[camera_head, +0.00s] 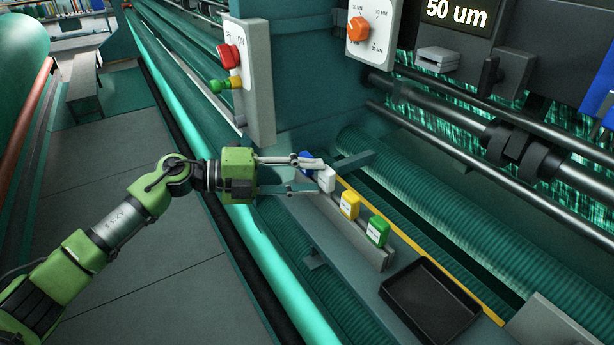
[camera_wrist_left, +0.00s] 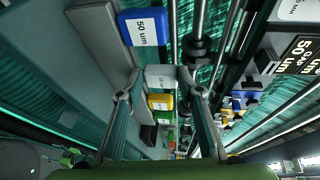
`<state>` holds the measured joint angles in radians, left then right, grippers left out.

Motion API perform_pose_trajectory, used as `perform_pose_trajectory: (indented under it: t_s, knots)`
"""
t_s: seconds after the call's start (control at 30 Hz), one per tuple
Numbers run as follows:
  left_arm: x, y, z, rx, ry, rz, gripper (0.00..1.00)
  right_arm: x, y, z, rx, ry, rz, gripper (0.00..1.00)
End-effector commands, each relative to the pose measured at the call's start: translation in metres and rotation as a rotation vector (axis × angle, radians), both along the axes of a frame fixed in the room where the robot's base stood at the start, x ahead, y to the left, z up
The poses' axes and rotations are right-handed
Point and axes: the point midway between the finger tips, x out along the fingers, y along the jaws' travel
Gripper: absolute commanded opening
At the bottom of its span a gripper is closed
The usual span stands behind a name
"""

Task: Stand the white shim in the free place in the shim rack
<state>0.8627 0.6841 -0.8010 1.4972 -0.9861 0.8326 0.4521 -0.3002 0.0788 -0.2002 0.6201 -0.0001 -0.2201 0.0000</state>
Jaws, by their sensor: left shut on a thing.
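The white shim (camera_head: 326,179) is between the fingertips of my left gripper (camera_head: 317,176), which is shut on it. It shows between the fingers in the left wrist view (camera_wrist_left: 160,76). The shim rack (camera_head: 345,233) is a long grey bar below. A blue shim (camera_head: 306,160), a yellow shim (camera_head: 349,205) and a green shim (camera_head: 378,231) stand in it. The white shim is in line between the blue and yellow ones. I cannot tell whether its lower edge is in the rack or above it. My right gripper is not in view.
An empty black tray (camera_head: 430,302) lies beyond the rack's near end. Rollers run along both sides. A display (camera_head: 456,13) reads 50 um.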

Motion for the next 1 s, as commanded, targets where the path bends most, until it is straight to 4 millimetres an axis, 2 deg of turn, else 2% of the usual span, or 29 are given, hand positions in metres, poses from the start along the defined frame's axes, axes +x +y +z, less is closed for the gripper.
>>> perform_pose_trajectory:
  t_s: [0.03,0.13,0.17,0.2,0.77,0.9,1.0]
  knots:
    - [-0.001,0.000,-0.007,0.004,0.006,-0.003,0.00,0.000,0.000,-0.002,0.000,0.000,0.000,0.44]
    - [-0.001,0.000,-0.010,0.004,0.007,-0.003,0.00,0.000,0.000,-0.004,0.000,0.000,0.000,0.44]
    - [-0.001,0.000,-0.009,0.004,0.006,-0.003,0.42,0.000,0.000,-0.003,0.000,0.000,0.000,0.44]
    - [-0.001,0.000,-0.009,0.005,0.007,-0.003,0.52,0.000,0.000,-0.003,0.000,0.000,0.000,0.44]
    - [0.000,0.000,-0.004,0.000,0.001,0.000,0.53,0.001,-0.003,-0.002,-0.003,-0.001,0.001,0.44]
    - [0.000,0.000,0.005,0.001,-0.002,0.001,0.53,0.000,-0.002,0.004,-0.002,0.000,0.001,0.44]
    - [0.000,0.000,-0.007,0.001,-0.003,0.000,0.53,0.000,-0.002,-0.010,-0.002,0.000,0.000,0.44]
